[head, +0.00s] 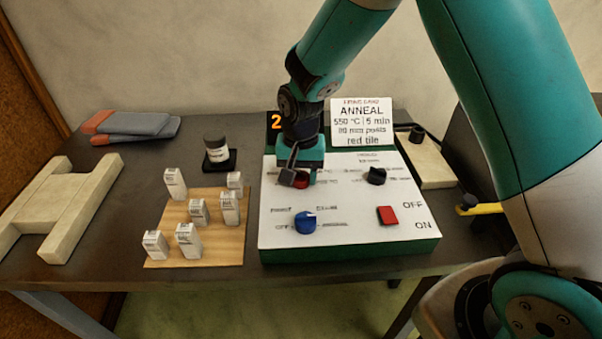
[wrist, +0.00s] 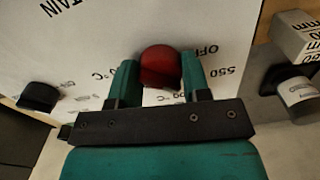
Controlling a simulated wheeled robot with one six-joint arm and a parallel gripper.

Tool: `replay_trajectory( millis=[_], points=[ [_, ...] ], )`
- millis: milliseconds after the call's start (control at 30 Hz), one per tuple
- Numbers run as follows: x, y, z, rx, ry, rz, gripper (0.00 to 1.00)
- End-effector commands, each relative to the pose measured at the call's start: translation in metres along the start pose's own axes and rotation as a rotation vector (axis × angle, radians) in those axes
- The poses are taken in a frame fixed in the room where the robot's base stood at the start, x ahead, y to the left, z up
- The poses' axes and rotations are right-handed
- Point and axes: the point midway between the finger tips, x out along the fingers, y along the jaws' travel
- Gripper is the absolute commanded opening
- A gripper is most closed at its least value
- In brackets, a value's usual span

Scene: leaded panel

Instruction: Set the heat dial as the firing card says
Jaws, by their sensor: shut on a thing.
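The control panel (head: 345,235) is a white-topped green box in the middle of the table. Its red dial (wrist: 160,66) sits between the two fingers of my gripper (wrist: 160,82), which is shut on it. In the head view my gripper (head: 298,178) comes down over the red dial (head: 301,181) and hides much of it. Labels "OFF" and "550" show beside the dial in the wrist view; its pointer direction is not clear. The firing card (head: 361,122) stands behind the panel and reads "ANNEAL, 550 °C, 5 min", a blurred line, and "red tile".
The panel also has a black dial (head: 376,176), a blue dial (head: 305,222) and a red rocker switch (head: 387,215). A wooden board (head: 207,250) with several labelled white blocks lies left. An orange "2" display (head: 276,122) is beside the card.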

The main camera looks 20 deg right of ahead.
Motion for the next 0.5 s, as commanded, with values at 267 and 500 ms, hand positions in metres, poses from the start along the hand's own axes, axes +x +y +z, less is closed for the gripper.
replay_trajectory(
  millis=[267, 500],
  points=[
    [-0.0014, -0.0004, -0.0017, 0.0, 0.006, -0.002, 0.64],
    [-0.0006, -0.0004, -0.0008, -0.001, 0.003, -0.001, 0.69]
  ],
)
